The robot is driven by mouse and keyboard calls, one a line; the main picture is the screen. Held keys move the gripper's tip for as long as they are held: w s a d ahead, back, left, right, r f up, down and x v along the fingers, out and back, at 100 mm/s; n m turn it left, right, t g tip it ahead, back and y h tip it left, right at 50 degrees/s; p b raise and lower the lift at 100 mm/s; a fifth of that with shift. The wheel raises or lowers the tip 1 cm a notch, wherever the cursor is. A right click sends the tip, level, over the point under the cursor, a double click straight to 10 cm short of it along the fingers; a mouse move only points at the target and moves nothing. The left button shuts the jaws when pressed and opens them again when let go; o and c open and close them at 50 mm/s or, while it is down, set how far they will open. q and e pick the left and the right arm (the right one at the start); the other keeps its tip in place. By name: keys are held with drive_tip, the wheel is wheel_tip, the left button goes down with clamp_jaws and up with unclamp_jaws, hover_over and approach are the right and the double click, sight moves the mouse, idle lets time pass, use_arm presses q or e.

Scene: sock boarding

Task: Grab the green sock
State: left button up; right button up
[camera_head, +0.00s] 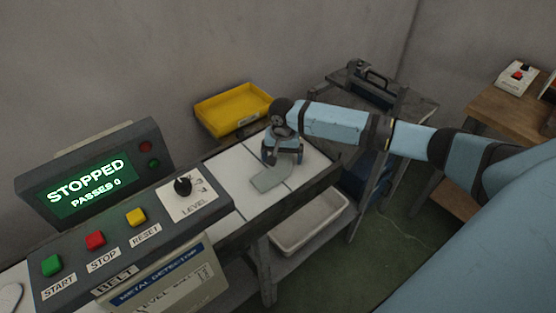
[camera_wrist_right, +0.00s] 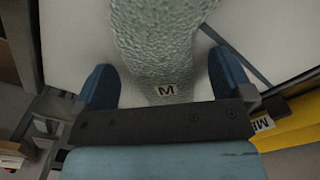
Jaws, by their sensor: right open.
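The green sock (camera_head: 271,179) is a pale grey-green piece lying flat on the white belt surface. In the right wrist view the sock (camera_wrist_right: 157,45) runs between the fingers and carries a small tag marked M. My right gripper (camera_head: 283,158) is over the sock's far end, fingers pointing down. In the right wrist view its two blue fingers (camera_wrist_right: 160,85) stand apart on either side of the sock, with gaps between them and the cloth. My left gripper is not in view.
A metal detector panel (camera_head: 133,226) reading STOPPED stands at the left front. A yellow tray (camera_head: 233,124) lies behind the belt (camera_head: 231,175). A white bin (camera_head: 309,240) sits below it. A grey table with a dark device (camera_head: 371,85) stands behind my right arm.

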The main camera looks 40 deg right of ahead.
drive_tip(key=c, duration=1)
drive_tip(key=shift+r, duration=0.1)
